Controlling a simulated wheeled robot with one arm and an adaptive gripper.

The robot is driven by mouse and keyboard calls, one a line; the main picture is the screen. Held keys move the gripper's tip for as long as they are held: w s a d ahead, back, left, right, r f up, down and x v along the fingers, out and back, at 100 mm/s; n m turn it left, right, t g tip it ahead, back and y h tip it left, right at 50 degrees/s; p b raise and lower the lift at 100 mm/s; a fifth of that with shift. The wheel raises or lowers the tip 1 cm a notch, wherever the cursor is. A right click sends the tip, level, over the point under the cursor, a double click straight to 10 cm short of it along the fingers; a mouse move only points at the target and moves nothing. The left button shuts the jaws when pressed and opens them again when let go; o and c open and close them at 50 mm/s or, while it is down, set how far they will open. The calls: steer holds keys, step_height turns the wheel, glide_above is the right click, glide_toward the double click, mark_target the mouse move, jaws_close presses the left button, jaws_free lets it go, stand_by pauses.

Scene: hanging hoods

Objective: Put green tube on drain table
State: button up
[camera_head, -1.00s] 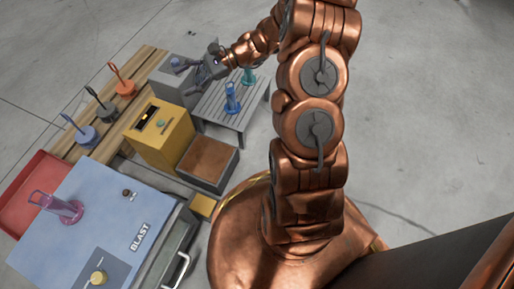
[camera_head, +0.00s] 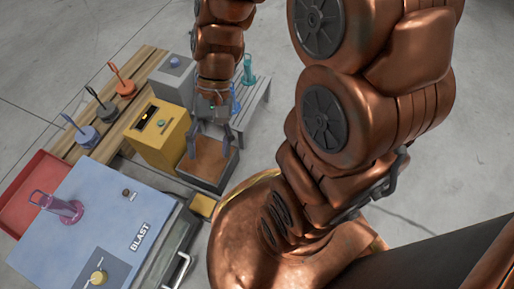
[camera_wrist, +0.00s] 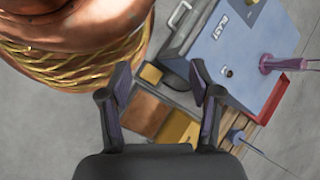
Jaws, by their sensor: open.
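The green tube (camera_head: 248,70), teal with a round foot, stands upright at the far end of the grey slatted drain table (camera_head: 258,97). A blue tube (camera_head: 235,100) stands on the same table, partly hidden by my gripper. My gripper (camera_head: 211,143) points down, open and empty, over the brown-topped box in front of the drain table. In the wrist view my gripper (camera_wrist: 161,80) shows spread fingers with nothing between them. The green tube and drain table do not show in the wrist view.
A yellow box (camera_head: 158,132) and a grey box (camera_head: 172,76) stand left of my gripper. A blue BLAST machine (camera_head: 100,215) carries a pink-purple tube (camera_head: 62,208). Several handled discs sit on a wooden rack (camera_head: 150,62). A red tray (camera_head: 32,190) lies left.

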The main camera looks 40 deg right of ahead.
steer(key=s+d+r+n+t+h, duration=0.1)
steer(key=s+d+n+h, duration=0.2)
steer(key=s+d+h, duration=0.2)
steer(key=shift+s+d+n, duration=0.4)
steer(key=shift+s+d, duration=0.7)
steer(key=shift+s, duration=0.1)
steer(key=shift+r, duration=0.2)
steer(key=r+p, duration=0.1)
steer(key=s+r+p, duration=0.1)
steer(key=r+p, duration=0.1)
steer(key=shift+s+r, duration=0.2)
steer(key=shift+s, duration=0.1)
stand_by(0.7)
